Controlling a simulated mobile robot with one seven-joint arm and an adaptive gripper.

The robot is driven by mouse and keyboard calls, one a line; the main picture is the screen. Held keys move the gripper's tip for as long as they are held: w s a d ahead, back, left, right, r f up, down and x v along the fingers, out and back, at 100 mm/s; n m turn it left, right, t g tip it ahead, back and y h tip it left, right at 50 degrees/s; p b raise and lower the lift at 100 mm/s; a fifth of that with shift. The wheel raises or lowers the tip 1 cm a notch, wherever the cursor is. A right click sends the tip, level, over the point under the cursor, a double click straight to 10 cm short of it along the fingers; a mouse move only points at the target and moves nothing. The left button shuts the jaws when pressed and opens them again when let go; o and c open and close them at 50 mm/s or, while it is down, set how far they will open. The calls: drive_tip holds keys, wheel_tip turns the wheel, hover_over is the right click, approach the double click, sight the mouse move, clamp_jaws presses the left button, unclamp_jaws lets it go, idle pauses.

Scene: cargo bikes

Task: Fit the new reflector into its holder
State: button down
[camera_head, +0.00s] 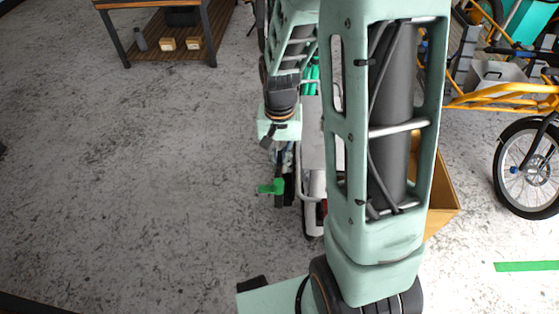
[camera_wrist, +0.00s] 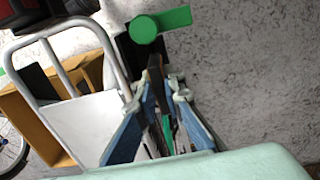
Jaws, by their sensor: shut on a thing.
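In the wrist view, my gripper (camera_wrist: 156,92) has its two blue-grey fingers close together on a thin dark brown piece (camera_wrist: 155,74). This piece shows nearly edge-on; it may be the reflector, but I cannot tell for sure. Just past its far end is a black block with a green lever (camera_wrist: 162,24) with a round end, possibly the holder. The green lever also shows in the head view (camera_head: 271,187), below my wrist. I cannot tell whether the held piece touches the black block. My arm hides much of this spot in the head view.
A white panel with a grey tube frame (camera_wrist: 82,126) stands left of my fingers in the wrist view. A tan box (camera_head: 441,195) is partly behind my arm. A yellow cargo bike (camera_head: 510,95) stands at right, a wooden bench (camera_head: 165,30) at upper left. The left floor is clear.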

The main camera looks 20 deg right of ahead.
drive_tip(key=shift+f+b, duration=0.9)
drive_tip(key=shift+f, duration=0.5)
drive_tip(key=shift+s+f+b, duration=0.15)
drive_tip(key=shift+f+b, duration=0.5)
drive_tip(key=shift+f, duration=0.35)
drive_tip(key=shift+r, duration=0.15)
drive_tip(key=shift+r+p, duration=0.9)
drive_tip(key=shift+f+b, duration=0.6)
drive_tip(key=shift+f, duration=0.3)
idle(0.7)
drive_tip(key=shift+r+p, duration=0.75)
drive_tip(key=shift+r, duration=0.15)
drive_tip(key=shift+f+b, duration=0.8)
drive_tip(key=shift+f, duration=0.25)
drive_tip(key=c, duration=2)
unclamp_jaws()
